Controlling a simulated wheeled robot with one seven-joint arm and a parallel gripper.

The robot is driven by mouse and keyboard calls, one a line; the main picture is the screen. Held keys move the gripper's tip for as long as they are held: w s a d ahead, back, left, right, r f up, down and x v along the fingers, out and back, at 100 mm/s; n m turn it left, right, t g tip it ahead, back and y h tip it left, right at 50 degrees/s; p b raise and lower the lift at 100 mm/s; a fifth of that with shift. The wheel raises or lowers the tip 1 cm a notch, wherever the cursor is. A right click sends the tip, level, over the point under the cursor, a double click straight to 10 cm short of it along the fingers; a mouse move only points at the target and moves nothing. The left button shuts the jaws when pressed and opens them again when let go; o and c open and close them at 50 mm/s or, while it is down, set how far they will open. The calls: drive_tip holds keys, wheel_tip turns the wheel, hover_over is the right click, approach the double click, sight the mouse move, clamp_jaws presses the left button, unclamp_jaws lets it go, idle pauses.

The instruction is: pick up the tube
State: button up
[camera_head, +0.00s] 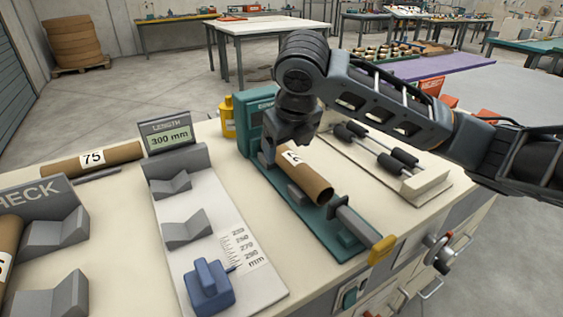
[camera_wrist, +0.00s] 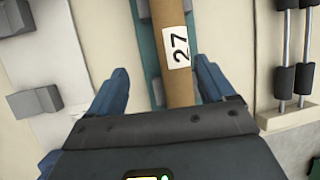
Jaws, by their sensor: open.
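A brown cardboard tube (camera_head: 309,178) lies on a green fixture (camera_head: 335,243) in the middle of the bench. In the wrist view the tube (camera_wrist: 177,93) has a white label reading 27 and runs up and down the picture. My gripper (camera_head: 283,150) is above the far part of this tube and hides some of it. In the wrist view my gripper (camera_wrist: 164,82) is open, with one blue finger on each side of the tube. I see a gap between the tube and the fingers.
A second tube (camera_head: 92,159) marked 75 lies at the back left. A length gauge (camera_head: 185,232) with a 300 mm display (camera_head: 168,138) stands left of the fixture. A rack with black rollers (camera_head: 405,158) is on the right. A yellow bottle (camera_head: 227,118) stands behind.

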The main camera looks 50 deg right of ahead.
sight(293, 160)
drive_tip(key=shift+s+d+g, duration=0.2)
drive_tip(key=shift+d+g, duration=0.1)
drive_tip(key=shift+d, duration=0.25)
drive_tip(key=shift+d+f, duration=0.2)
drive_tip(key=shift+f, duration=0.05)
drive_tip(key=x, duration=0.7)
drive_tip(key=shift+d+f, duration=0.1)
drive_tip(key=shift+d, duration=0.05)
drive_tip(key=shift+c, duration=0.3)
drive_tip(key=c, duration=1.2)
drive_tip(key=shift+s, duration=0.1)
